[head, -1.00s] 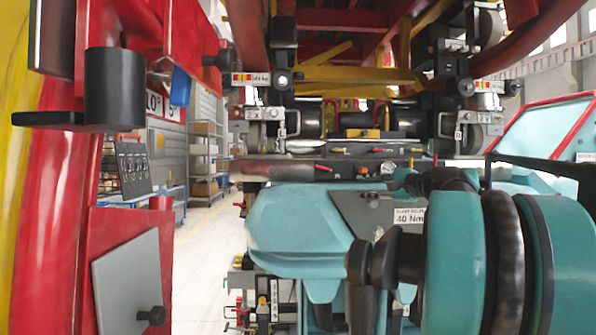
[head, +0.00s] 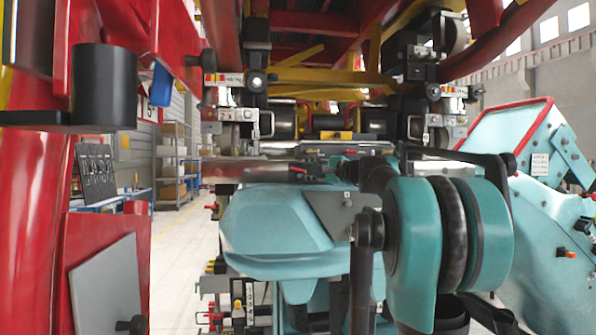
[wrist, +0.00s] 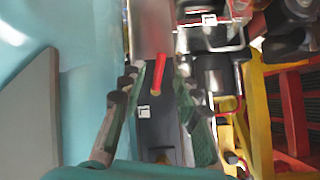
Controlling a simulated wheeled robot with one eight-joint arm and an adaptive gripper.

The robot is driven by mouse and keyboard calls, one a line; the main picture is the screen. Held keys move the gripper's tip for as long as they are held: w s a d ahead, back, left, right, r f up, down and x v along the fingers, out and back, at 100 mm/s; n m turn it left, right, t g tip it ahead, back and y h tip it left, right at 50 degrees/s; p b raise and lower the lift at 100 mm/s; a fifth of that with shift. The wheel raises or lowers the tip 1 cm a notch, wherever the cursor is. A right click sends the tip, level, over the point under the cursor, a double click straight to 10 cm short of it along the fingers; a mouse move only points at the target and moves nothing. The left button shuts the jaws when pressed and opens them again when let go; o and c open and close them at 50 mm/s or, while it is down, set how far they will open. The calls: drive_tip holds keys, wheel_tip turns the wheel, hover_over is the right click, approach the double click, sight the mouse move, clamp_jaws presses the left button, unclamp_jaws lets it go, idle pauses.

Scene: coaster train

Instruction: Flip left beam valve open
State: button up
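In the wrist view a red valve handle (wrist: 158,75) stands out over a dark beam face (wrist: 155,130). It lies between the two fingers of my gripper (wrist: 160,82), which are spread apart. I see a gap on both sides of the handle, and I cannot tell how deep it sits between the fingers. In the head view a red handle (head: 298,170) shows on the left part of the dark cross beam, with another small red handle (head: 350,152) farther right. My teal arm covers much of the beam's right side, and my fingertips are not clearly visible there.
A red post with a black cylinder (head: 104,85) stands close at the left. Red and yellow frame parts (head: 330,75) hang above the beam. In the wrist view yellow and red framing (wrist: 280,100) lies at the right. Open floor (head: 185,245) shows at left centre.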

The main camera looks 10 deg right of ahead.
sight(295, 169)
drive_tip(key=shift+x, duration=2.2)
clamp_jaws()
